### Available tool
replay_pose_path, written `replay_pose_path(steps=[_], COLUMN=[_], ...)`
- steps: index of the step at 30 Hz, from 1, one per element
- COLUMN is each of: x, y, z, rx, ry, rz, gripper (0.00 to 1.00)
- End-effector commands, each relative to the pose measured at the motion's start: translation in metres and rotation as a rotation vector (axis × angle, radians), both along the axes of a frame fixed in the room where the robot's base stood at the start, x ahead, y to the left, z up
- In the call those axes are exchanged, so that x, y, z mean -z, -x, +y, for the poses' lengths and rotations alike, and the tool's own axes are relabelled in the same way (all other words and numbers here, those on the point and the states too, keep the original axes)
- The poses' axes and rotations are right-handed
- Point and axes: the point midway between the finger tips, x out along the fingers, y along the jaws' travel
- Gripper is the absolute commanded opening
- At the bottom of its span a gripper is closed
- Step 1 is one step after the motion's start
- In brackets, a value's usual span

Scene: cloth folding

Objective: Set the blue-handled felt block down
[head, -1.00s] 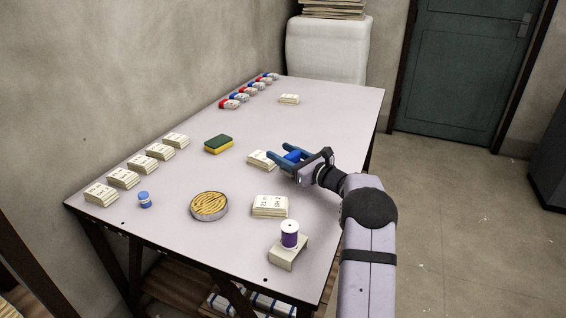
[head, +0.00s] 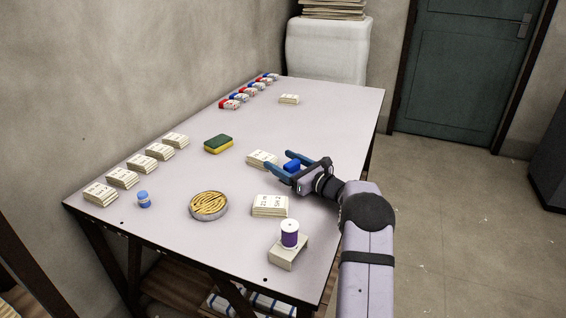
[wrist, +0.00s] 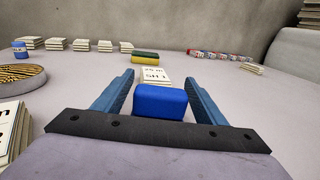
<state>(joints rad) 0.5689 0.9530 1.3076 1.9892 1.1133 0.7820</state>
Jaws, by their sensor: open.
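The blue handle of the felt block (head: 292,164) shows between the fingers of my gripper (head: 278,162) in the head view, over the right part of the table. In the wrist view the blue handle (wrist: 160,101) sits between the two blue fingers of my gripper (wrist: 159,76), with a gap on each side. My gripper is open around it. The felt under the handle is hidden, and its contact with the table cannot be seen.
A stack of printed cards (head: 262,158) lies just beyond the fingertips, and another stack (head: 270,205) is nearer. A purple spool (head: 290,234) stands on a small block. A round dish (head: 208,205) and a sponge (head: 218,143) are to the left. The far table (head: 330,105) is mostly clear.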

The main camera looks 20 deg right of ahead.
Motion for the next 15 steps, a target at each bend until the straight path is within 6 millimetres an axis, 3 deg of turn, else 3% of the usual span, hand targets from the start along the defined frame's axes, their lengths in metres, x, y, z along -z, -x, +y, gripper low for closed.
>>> replay_pose_path(steps=[7, 15], x=[-0.004, -0.004], y=[0.002, 0.037], z=[-0.001, -0.017], rx=[0.001, 0.004], ry=[-0.001, -0.001], rz=[0.000, 0.000], gripper=[0.65, 0.65])
